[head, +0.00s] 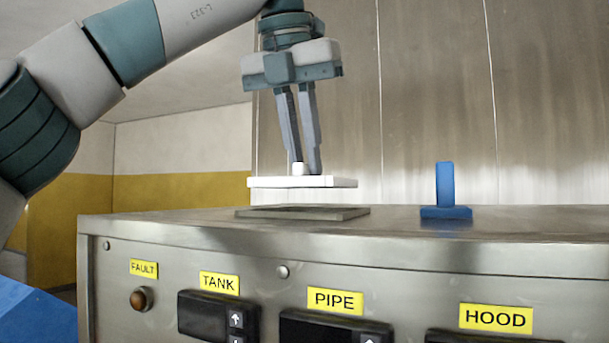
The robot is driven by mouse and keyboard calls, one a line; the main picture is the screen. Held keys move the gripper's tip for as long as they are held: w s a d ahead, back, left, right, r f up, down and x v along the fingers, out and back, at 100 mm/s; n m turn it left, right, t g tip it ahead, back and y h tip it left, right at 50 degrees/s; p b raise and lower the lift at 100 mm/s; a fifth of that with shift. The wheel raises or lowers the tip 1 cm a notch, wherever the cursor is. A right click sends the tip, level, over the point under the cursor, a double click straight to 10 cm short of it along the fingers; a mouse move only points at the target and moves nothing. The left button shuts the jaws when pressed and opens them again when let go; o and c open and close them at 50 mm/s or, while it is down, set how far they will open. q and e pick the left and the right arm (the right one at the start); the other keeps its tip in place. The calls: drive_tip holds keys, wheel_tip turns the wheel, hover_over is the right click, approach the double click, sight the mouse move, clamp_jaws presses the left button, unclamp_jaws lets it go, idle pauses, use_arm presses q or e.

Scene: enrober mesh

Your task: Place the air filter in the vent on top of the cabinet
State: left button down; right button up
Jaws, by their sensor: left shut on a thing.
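The air filter (325,182) is a flat white square plate with a small knob on top. My left gripper (299,168) points straight down and is shut on the filter's knob. It holds the filter roughly level, a little above the vent (341,214). The vent is a low grey square frame with a dark opening on top of the steel cabinet (540,222). A small gap shows between the filter and the frame. My right gripper is not in view.
A blue piece with an upright post on a flat base (446,212) stands on the cabinet to the right of the vent. Steel panels (430,80) rise behind. The cabinet front has yellow labels, displays and a fault lamp (141,299).

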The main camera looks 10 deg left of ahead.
sight(303, 163)
use_arm(q)
drive_tip(key=shift+s+d, duration=0.15)
drive_tip(key=shift+d, duration=0.1)
drive_tip(key=shift+f, duration=0.1)
drive_tip(key=shift+a+f+p, duration=0.15)
drive_tip(key=shift+f+p, duration=0.2)
drive_tip(key=shift+f, duration=1.3)
drive_tip(key=shift+f, duration=0.15)
drive_tip(key=c, duration=1.8)
unclamp_jaws()
drive_tip(key=shift+o, duration=0.2)
